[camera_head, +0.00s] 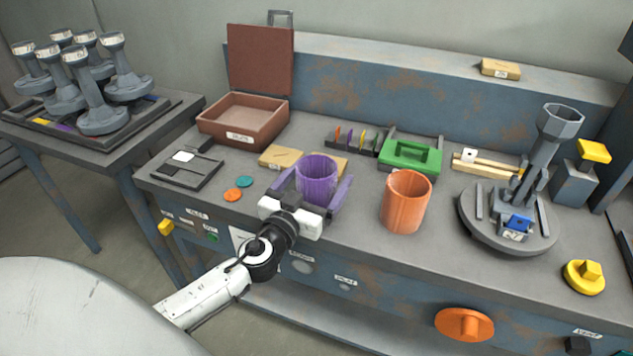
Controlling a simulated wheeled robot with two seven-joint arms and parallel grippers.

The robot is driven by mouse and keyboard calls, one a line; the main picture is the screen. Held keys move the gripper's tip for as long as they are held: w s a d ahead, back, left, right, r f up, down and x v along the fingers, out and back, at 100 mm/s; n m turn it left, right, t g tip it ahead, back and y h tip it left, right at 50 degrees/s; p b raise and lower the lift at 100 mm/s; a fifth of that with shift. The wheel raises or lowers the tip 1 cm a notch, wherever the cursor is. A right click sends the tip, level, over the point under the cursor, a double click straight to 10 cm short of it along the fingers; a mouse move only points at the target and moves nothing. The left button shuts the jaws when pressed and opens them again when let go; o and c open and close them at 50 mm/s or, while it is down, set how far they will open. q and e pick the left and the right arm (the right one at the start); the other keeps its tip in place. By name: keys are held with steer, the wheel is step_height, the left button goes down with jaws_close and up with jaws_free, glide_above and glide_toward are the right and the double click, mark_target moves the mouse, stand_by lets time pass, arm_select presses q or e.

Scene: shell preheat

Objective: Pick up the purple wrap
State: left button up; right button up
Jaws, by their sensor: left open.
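The purple wrap (317,184) is a hollow, open-topped cylinder standing upright on the workbench. My left gripper (319,177) reaches in from the front left with its jaws open. One purple-grey finger is on each side of the wrap, so the wrap stands between them. I cannot tell whether either finger touches it. The gripper's white body hides the foot of the wrap. My right gripper is not in view.
An orange cylinder (406,203) stands close to the right of the gripper. Cardboard-coloured pieces (281,157) lie behind it, and orange and teal discs (233,195) to its left. A green tray (411,157) and a round fixture (480,226) are farther right.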

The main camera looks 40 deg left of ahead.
arm_select(q)
steer(key=shift+w+a, duration=0.2)
steer(key=shift+w, duration=1.15)
steer(key=c, duration=1.2)
